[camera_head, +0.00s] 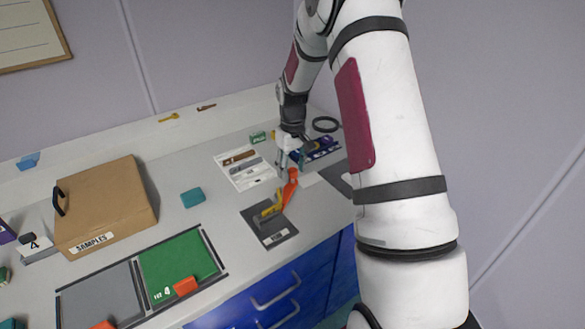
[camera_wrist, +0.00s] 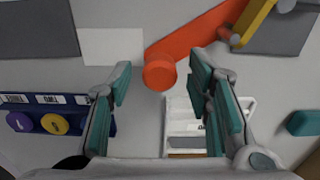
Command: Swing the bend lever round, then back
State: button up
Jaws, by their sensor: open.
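The bend lever (camera_head: 289,190) is an orange-red arm in the head view. It rises from a yellow part (camera_head: 271,208) on a dark grey plate (camera_head: 268,233) near the bench's front edge. In the wrist view the lever (camera_wrist: 200,35) runs from the yellow part (camera_wrist: 252,20) at upper right down to a round red knob (camera_wrist: 159,75). My gripper (camera_wrist: 159,78) is open, with one teal-padded finger on each side of the knob in the picture. I see no finger touching it, and the height between them is unclear. In the head view my gripper (camera_head: 287,162) is at the lever's far end.
A blue rack (camera_head: 322,149) with round coloured pieces stands close beside my gripper. A white tool tray (camera_head: 240,178) lies to the left. Further left are a teal block (camera_head: 192,198), a cardboard samples box (camera_head: 105,205) and a green mat (camera_head: 178,266). A black ring (camera_head: 325,124) lies behind.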

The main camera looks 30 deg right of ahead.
notch_tip(320, 180, up, 12)
dwell(0.5)
dwell(1.0)
